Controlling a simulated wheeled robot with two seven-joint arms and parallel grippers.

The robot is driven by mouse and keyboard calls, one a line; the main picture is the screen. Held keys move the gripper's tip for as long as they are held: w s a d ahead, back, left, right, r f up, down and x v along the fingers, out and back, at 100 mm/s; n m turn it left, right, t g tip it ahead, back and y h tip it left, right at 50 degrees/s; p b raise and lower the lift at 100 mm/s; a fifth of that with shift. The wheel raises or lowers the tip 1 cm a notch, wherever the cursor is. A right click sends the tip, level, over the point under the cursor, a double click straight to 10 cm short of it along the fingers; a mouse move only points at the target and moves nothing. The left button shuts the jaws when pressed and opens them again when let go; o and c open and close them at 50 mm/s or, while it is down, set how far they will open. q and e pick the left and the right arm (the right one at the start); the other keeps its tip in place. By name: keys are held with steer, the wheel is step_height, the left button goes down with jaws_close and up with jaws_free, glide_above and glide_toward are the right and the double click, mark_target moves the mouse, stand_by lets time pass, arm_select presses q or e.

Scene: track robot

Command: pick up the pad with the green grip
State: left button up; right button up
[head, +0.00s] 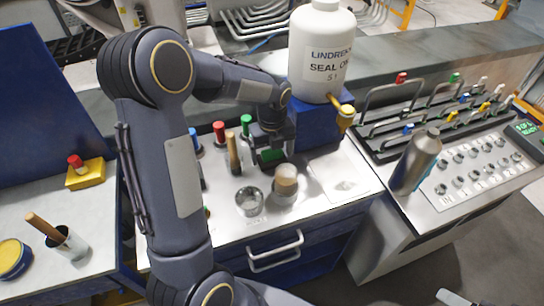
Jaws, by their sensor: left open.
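My left gripper (273,146) points down over the back of the middle worktop, in front of the blue stand. It is open. A dark green piece (271,157) shows just below its fingers; it may be the pad with the green grip, but the gripper hides most of it and I cannot tell whether they touch. A green-topped upright item (246,121) stands just left of the gripper. My right gripper is not in view.
A red-topped item (219,129), a wooden handle (233,153), a metal cup (250,201) and a cream-topped jar (285,182) crowd the worktop. A large white bottle (320,45) stands behind. A yellow block with a red knob (86,175) is at left.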

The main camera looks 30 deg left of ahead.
arm_select(q)
steer(key=shift+c, duration=0.3)
steer(key=c, duration=0.7)
steer(key=shift+r, duration=0.1)
step_height(320, 180, up, 18)
steer(key=o, duration=0.4)
steer(key=c, duration=0.3)
